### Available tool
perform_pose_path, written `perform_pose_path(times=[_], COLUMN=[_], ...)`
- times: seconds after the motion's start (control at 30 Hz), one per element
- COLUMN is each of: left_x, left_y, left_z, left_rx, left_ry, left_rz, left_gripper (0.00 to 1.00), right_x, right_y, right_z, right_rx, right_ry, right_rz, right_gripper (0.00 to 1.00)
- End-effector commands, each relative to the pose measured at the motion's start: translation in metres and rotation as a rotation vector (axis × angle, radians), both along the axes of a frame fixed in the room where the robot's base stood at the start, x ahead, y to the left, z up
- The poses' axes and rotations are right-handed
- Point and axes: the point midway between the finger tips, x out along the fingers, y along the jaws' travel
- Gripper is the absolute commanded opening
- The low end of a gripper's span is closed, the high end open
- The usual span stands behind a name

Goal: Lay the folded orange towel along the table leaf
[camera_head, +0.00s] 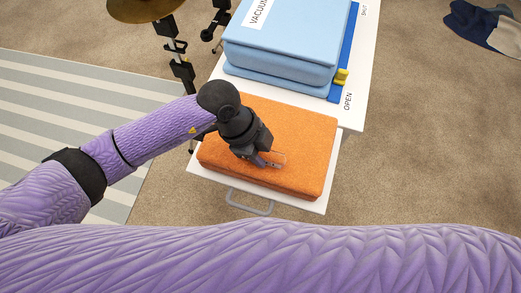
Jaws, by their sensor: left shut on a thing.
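The folded orange towel (299,142) lies flat on the white table leaf (310,207) at the near end of the table. It covers most of the leaf, and a strip of white shows along its front edge. My left gripper (271,162) reaches down from the left over the towel's near middle part. Its fingers are shut on the towel, though the grip itself is partly hidden by the gripper body. My right gripper is not in view.
A blue folded stack (285,38) labelled VACUUM stands on the white table (357,85) behind the towel. A grey handle (250,203) sticks out below the leaf. A striped rug (60,110) lies left, dark cloth (475,25) far right.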

Motion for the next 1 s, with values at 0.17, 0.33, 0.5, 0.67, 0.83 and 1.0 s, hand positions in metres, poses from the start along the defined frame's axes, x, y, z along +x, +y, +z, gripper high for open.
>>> perform_pose_path(times=[0.17, 0.33, 0.5, 0.67, 0.83, 1.0], left_x=[0.0, 0.0, 0.0, 0.003, 0.009, 0.013], left_y=[0.001, 0.001, 0.001, 0.009, 0.027, 0.04], left_z=[0.001, 0.002, 0.002, 0.027, 0.074, 0.105], left_rx=[0.006, 0.005, 0.004, 0.005, 0.005, 0.005], left_ry=[0.002, 0.001, 0.001, -0.004, -0.004, -0.002], left_rz=[0.001, 0.0, 0.0, 0.001, 0.001, 0.0], left_gripper=[0.52, 0.7, 0.7, 0.7, 0.7, 0.7], right_x=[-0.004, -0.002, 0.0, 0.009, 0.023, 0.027], right_y=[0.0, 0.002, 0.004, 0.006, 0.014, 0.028], right_z=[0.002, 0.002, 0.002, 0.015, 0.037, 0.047], right_rx=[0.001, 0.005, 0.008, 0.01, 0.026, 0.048], right_ry=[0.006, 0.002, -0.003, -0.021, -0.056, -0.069], right_rz=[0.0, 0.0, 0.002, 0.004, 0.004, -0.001], right_gripper=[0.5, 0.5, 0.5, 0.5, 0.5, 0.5])
